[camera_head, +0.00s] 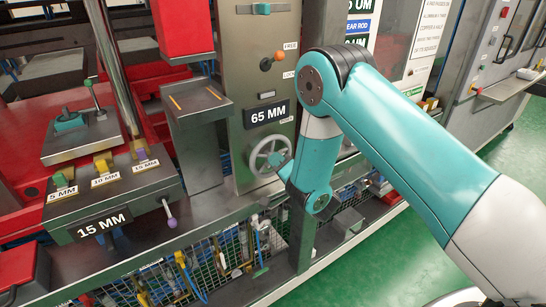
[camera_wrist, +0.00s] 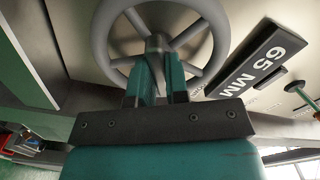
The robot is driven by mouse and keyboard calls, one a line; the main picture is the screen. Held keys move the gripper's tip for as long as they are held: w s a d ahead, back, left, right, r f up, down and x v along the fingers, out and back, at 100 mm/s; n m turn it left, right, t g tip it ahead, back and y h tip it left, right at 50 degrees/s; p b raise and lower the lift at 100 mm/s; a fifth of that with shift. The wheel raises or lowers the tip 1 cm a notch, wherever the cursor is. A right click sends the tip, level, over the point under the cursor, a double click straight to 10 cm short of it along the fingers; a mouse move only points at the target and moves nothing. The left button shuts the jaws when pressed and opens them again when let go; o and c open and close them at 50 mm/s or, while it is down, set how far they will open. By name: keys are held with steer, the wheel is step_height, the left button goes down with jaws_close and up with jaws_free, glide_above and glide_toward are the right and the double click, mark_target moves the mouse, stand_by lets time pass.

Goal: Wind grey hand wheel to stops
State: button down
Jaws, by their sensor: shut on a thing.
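The grey hand wheel (camera_head: 269,157) is a spoked ring on the front of a metal column, just below a black "65 MM" plate (camera_head: 268,114). It fills the top of the wrist view (camera_wrist: 205,40). My gripper (camera_wrist: 157,75) is at the wheel's lower part, its two teal fingers close together near the hub. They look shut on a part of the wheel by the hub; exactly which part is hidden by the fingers.
An orange-knobbed lever (camera_head: 272,60) is above the wheel. To the left is a grey box-like stand (camera_head: 195,110) and a bench with a "15 MM" plate (camera_head: 103,226) and a purple-knobbed lever (camera_head: 171,220). A wire-mesh tool rack (camera_head: 215,262) is below. Green floor is open at right.

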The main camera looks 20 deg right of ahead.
steer(key=shift+r+m+p, duration=0.15)
steer(key=shift+m+p, duration=0.75)
steer(key=shift+p, duration=0.65)
steer(key=shift+m+p, duration=0.4)
steer(key=shift+m, duration=0.1)
steer(key=shift+m+p, duration=1.4)
steer(key=shift+m+p, duration=0.8)
steer(key=shift+m, duration=0.6)
